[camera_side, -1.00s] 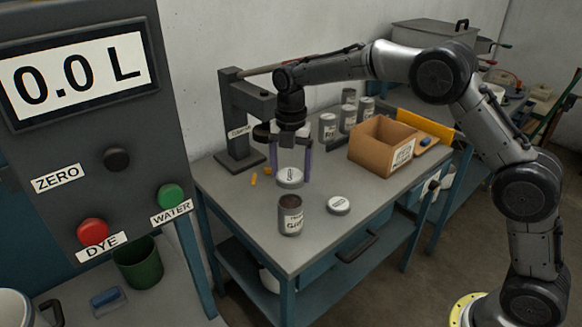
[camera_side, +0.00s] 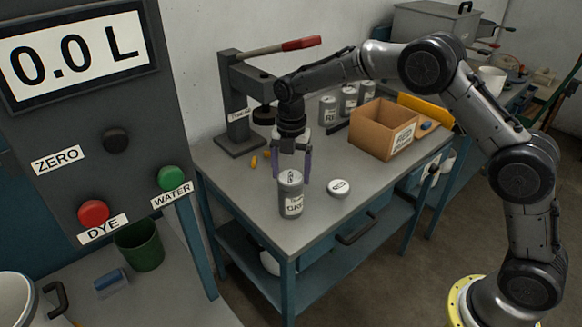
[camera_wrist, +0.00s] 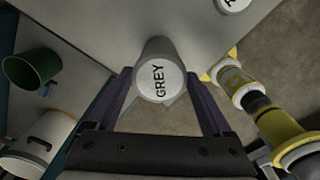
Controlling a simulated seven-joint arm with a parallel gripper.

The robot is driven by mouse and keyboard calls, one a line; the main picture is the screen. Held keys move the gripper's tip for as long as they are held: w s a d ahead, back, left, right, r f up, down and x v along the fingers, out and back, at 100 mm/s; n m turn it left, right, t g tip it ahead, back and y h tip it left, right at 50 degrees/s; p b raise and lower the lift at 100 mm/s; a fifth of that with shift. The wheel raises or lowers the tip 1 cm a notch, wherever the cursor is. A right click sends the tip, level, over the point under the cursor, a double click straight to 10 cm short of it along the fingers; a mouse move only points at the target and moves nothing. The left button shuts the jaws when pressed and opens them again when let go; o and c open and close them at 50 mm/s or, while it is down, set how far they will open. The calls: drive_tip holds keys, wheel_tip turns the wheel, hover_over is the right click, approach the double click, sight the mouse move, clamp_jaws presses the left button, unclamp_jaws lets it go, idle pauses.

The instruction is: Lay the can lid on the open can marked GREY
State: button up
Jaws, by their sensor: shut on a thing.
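The can lid (camera_side: 290,177), a pale disc marked GREY in the wrist view (camera_wrist: 160,82), is held level between the fingers of my gripper (camera_side: 293,178). The gripper points down, and its fingers show on both sides of the lid in the wrist view (camera_wrist: 160,85). The grey can (camera_side: 291,205), with a white label that seems to read GREY, stands upright directly beneath the lid. Its side also shows in the wrist view (camera_wrist: 155,46). The lid covers the can's mouth from view. I cannot tell whether it touches the rim.
Another lid (camera_side: 339,188) lies on the table (camera_side: 250,205) just right of the can. A lever press (camera_side: 236,105) with a red handle stands behind. A cardboard box (camera_side: 370,135) and several labelled cans (camera_side: 328,110) are at the back. The table's front edge is close to the can.

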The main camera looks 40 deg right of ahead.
drive_tip(key=o, duration=1.1)
wheel_tip(320, 180, up, 12)
drive_tip(key=shift+s, duration=0.1)
drive_tip(key=s+d+r+m+t, duration=0.1)
drive_tip(key=s+d+r+m, duration=0.1)
drive_tip(key=s+r+m, duration=0.5)
drive_tip(key=s+d+r+m+t, duration=0.1)
drive_tip(key=s+m, duration=0.3)
drive_tip(key=s, duration=0.7)
drive_tip(key=s+d+f+m+t, duration=0.1)
drive_tip(key=s+f+m, duration=0.1)
drive_tip(key=s+m, duration=0.5)
drive_tip(key=s+d+f+m+t, duration=0.1)
drive_tip(key=s+f+m+t, duration=0.1)
drive_tip(key=s+m, duration=0.4)
drive_tip(key=s, duration=0.3)
drive_tip(key=shift+s+d+f+m+t, duration=0.3)
drive_tip(key=shift+d+m, duration=0.05)
drive_tip(key=shift+m, duration=0.05)
